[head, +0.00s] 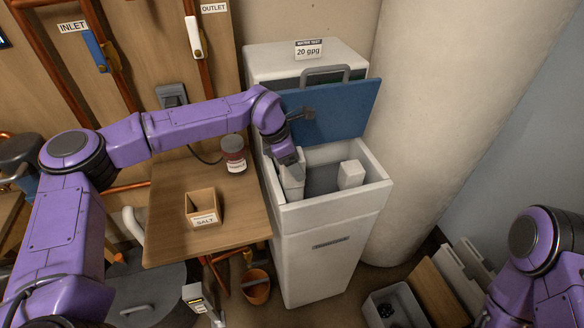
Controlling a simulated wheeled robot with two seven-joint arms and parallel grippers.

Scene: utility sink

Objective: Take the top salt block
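A white softener cabinet (334,240) stands open at the centre, its blue lid (345,108) tipped up at the back. Inside are two pale blocks that look like salt blocks. One block (351,174) stands at the right, clear of my grippers. The other pale block (292,184) is at the left, close to the left wall. My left gripper (289,158) points down right at the top of this left block. Its fingers are too small and dark to show whether they are open or shut on it. My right arm is at the lower right, its gripper out of view.
A wooden shelf (165,236) left of the cabinet carries an open box labelled salt (203,208) and a dark jar (233,153). An orange bucket (256,287) stands below. A grey bin (393,307) is on the floor right of the cabinet. Pipes line the left wall.

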